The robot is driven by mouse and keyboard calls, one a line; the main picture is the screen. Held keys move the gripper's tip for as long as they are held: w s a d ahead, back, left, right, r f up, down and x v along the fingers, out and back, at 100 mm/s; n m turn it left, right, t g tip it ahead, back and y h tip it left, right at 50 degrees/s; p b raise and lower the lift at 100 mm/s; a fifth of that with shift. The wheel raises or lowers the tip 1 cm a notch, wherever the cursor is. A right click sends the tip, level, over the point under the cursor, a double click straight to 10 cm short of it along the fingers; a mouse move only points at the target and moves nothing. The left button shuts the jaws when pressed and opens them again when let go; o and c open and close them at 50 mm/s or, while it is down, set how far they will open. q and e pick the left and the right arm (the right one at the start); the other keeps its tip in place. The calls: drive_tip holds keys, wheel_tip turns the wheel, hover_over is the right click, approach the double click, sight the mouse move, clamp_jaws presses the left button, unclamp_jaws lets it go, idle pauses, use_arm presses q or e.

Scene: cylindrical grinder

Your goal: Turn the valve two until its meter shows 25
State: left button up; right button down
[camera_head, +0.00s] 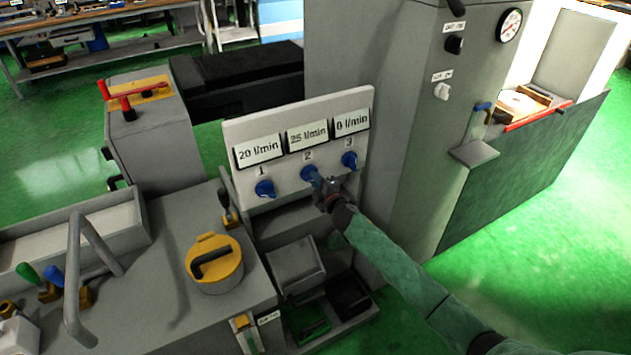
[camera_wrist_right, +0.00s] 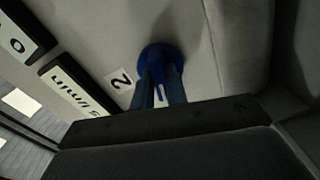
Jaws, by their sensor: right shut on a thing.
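The white valve panel (camera_head: 230,135) carries three blue knobs with a meter above each. Valve two (camera_head: 307,173) is the middle knob, under the label 2, and its meter (camera_head: 307,136) reads 25 l/min. My right gripper (camera_head: 318,183) is at valve two, shut on it. In the right wrist view the fingers meet the blue knob (camera_wrist_right: 160,60) beside the label 2, and part of the knob is hidden by them. Valve one (camera_head: 265,189) sits under a meter reading 20 l/min. Valve three (camera_head: 349,160) sits under a meter reading 0 l/min. My left gripper is not seen.
A grey machine cabinet (camera_head: 400,130) stands right behind the panel. A grey bench with a yellow round lid (camera_head: 214,265) and a bent grey handle (camera_head: 75,270) is at the lower left. Small trays (camera_head: 296,262) lie below the panel. Green floor is open at the right.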

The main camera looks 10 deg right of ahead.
drive_tip(key=shift+f, duration=0.1)
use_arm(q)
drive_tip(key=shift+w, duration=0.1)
use_arm(e)
drive_tip(key=c, duration=1.4)
unclamp_jaws()
use_arm(q)
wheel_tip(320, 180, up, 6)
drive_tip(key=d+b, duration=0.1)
drive_tip(key=b, duration=0.1)
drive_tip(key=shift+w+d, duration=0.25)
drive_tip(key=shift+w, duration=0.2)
use_arm(e)
drive_tip(key=v, duration=0.8)
drive_tip(key=shift+w, duration=0.1)
